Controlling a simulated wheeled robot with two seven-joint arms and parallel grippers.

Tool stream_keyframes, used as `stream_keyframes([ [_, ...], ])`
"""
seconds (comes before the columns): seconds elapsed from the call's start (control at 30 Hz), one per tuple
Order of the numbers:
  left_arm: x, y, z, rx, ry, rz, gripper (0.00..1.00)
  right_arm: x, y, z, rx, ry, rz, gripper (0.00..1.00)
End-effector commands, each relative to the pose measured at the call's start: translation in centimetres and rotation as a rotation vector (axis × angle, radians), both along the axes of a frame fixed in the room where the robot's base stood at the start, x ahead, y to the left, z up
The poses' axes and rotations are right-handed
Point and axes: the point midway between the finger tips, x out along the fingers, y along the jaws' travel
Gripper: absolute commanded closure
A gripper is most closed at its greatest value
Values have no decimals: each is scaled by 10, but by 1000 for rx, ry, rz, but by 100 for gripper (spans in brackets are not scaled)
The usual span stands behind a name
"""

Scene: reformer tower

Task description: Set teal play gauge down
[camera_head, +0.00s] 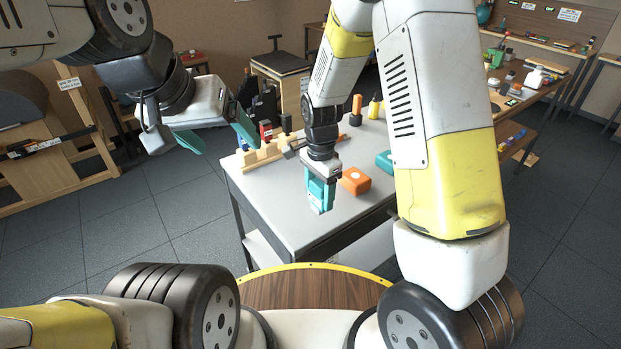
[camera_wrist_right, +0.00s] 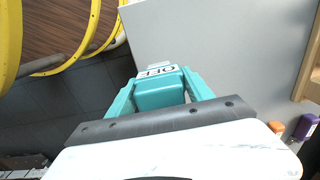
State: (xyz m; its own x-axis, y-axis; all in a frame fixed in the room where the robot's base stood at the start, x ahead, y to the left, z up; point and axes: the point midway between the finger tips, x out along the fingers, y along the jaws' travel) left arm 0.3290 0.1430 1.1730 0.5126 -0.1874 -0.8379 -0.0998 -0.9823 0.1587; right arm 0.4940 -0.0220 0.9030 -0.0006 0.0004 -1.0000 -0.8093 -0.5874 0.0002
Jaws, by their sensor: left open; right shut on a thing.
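My right gripper (camera_head: 319,196) is shut on a teal block-shaped gauge, held at the near edge of the grey table (camera_head: 265,201). In the right wrist view the teal gauge (camera_wrist_right: 160,92) sits between the two teal fingers, with a white lettered label at its far end. In that view it overlaps the table edge, with floor to its left; whether it touches the tabletop I cannot tell. My left gripper (camera_head: 218,140) is open and empty, left of the table, with its teal fingers spread.
On the table are an orange block (camera_head: 355,181), another teal block (camera_head: 384,161) partly behind my right arm, a wooden rack (camera_head: 262,156) and a yellow bottle (camera_head: 374,107). The table's front left corner is bare. A long workbench (camera_head: 520,100) stands at the right.

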Motion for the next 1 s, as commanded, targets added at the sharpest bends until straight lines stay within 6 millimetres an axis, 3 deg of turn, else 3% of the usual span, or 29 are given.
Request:
stream_keyframes([
  [0.1,0,0,0,0,0,0,19,17,12,-2,1,-1,1,86],
  [0.37,0,0,0,0,0,0,19,33,24,-4,0,0,0,86],
  [0.6,0,0,0,0,0,0,19,31,23,-38,0,1,0,86],
  [0.97,0,0,0,0,0,0,19,31,23,-42,0,0,0,86],
  [1.0,0,0,0,0,0,0,19,31,23,-41,1,-1,0,32],
])
